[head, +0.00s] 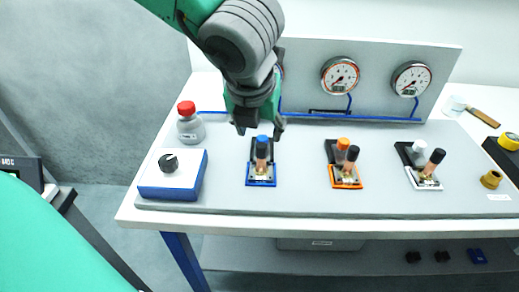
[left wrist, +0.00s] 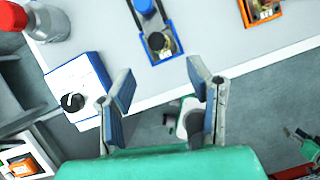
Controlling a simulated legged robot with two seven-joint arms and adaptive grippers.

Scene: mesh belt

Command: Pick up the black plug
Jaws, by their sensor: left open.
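I cannot tell which is the black plug. My left gripper (head: 259,126) is open and empty, above and behind the blue-framed holder. My right gripper is not in view.
A blue-and-white box (head: 173,186) with a black knob and a red-capped grey bottle (head: 190,128) stand at left. Gauges (head: 340,75) sit on the upright back board. At right are a brass piece (head: 491,179) and a brush (head: 483,117). Small dark pieces (head: 442,256) lie on the lower shelf.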

